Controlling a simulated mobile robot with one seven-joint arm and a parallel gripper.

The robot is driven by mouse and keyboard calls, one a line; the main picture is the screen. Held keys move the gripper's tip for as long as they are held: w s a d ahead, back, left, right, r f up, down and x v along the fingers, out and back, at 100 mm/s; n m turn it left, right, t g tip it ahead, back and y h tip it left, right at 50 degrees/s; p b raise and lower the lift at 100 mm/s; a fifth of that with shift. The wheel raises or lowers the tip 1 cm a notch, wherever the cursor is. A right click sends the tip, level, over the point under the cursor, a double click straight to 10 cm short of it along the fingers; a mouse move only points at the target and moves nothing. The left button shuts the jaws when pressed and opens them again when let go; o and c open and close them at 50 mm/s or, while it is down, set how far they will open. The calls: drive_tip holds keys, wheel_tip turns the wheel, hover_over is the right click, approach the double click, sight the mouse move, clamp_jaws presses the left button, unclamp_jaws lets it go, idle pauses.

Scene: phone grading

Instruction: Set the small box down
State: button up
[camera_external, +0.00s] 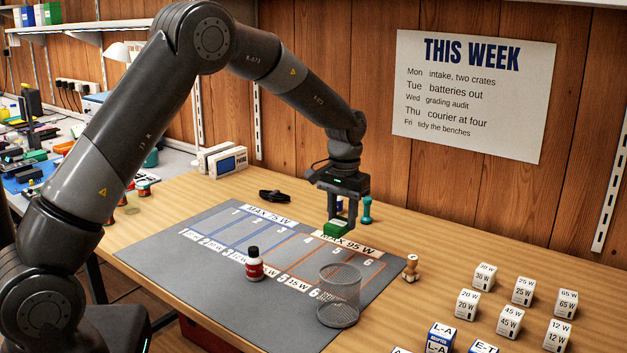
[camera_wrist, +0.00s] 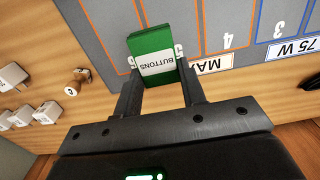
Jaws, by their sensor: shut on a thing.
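My gripper (camera_external: 341,221) is shut on a small green box (camera_external: 337,231), over the grey mat (camera_external: 196,285) near its "MAX 95 W" strip. In the wrist view the box (camera_wrist: 157,57) carries a white label reading "BUTTONS" and sits between the two fingers of my gripper (camera_wrist: 158,80). It covers part of the orange-lined slots marked 5 and 6. I cannot tell whether its underside touches the mat.
A red-and-black bottle (camera_external: 255,264) and a wire mesh cup (camera_external: 339,295) stand on the mat. A wooden stamp (camera_external: 411,267) is right of the mat, a teal stamp (camera_external: 367,210) behind the gripper. Several white adapter cubes (camera_external: 523,291) stand at right. A black cable (camera_external: 275,196) lies behind.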

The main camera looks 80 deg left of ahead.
hover_over(332, 246)
wheel_tip(332, 246, down, 4)
drive_tip(key=shift+r, duration=0.1)
drive_tip(key=shift+a+f, duration=0.1)
drive_tip(key=shift+f, duration=1.85)
drive_tip(key=shift+f, duration=0.15)
drive_tip(key=o, duration=0.9)
drive_tip(key=shift+o, duration=0.2)
wheel_tip(332, 246, up, 12)
drive_tip(key=shift+w, duration=0.15)
drive_tip(key=shift+r, duration=0.2)
